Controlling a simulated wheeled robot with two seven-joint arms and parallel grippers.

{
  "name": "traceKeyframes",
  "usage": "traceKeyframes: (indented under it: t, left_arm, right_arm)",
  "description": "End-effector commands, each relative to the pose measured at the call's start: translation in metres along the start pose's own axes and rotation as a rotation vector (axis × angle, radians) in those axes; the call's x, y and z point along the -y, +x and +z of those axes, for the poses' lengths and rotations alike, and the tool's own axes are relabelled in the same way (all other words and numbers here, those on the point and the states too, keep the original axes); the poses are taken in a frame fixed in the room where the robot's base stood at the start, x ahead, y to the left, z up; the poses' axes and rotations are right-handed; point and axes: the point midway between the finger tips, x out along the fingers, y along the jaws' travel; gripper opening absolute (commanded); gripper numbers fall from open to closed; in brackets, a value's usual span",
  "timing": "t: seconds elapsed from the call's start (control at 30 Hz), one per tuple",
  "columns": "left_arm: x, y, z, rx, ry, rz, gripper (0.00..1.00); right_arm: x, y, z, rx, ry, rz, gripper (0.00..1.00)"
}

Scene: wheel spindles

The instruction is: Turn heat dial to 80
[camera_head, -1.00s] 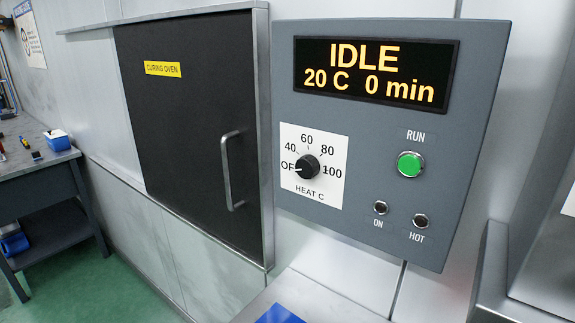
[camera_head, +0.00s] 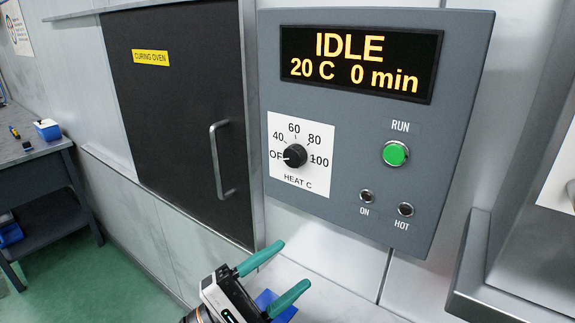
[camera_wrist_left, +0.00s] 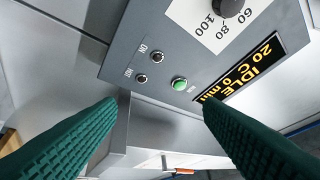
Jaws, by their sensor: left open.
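The black heat dial (camera_head: 295,156) sits on a white scale plate on the grey control panel (camera_head: 350,190). Its pointer is at the OFF mark, at the left of the scale; the 80 mark is at the upper right. The dial also shows at the top of the left wrist view (camera_wrist_left: 228,7). The display (camera_head: 361,63) reads IDLE, 20 C, 0 min. My left gripper (camera_head: 282,272) is open and empty, below the panel and apart from the dial. Its green fingers also show in the left wrist view (camera_wrist_left: 160,130). My right gripper is not in view.
A green RUN button (camera_head: 395,153) and two small lamps, ON and HOT, are on the panel. The dark curing oven door (camera_head: 185,120) with its handle (camera_head: 219,160) is at the left. A blue object (camera_head: 275,304) is partly hidden behind my gripper. A workbench (camera_head: 40,155) stands far left.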

Motion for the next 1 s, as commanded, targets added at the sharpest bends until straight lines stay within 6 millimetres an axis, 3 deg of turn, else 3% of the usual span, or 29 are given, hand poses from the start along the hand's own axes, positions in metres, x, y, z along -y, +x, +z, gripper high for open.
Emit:
traceKeyframes:
  t: [0.1, 0.2, 0.4, 0.63, 1.0]
  left_arm:
    - [0.038, 0.012, 0.022, 0.035, -0.335, -0.131, 0.62]
    - [0.06, 0.016, 0.046, 0.086, -0.582, -0.223, 0.62]
    - [0.079, 0.017, 0.082, 0.173, -0.862, -0.336, 0.62]
    - [0.086, 0.031, 0.091, 0.188, -0.911, -0.358, 0.62]
    - [0.102, 0.098, 0.112, 0.186, -0.908, -0.355, 0.62]
  right_arm:
    - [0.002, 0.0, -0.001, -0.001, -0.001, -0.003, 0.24]
    - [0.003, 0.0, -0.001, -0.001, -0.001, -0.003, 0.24]
    - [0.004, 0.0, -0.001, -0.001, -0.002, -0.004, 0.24]
    - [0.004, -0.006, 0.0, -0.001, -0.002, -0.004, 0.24]
    - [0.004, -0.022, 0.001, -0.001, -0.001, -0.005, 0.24]
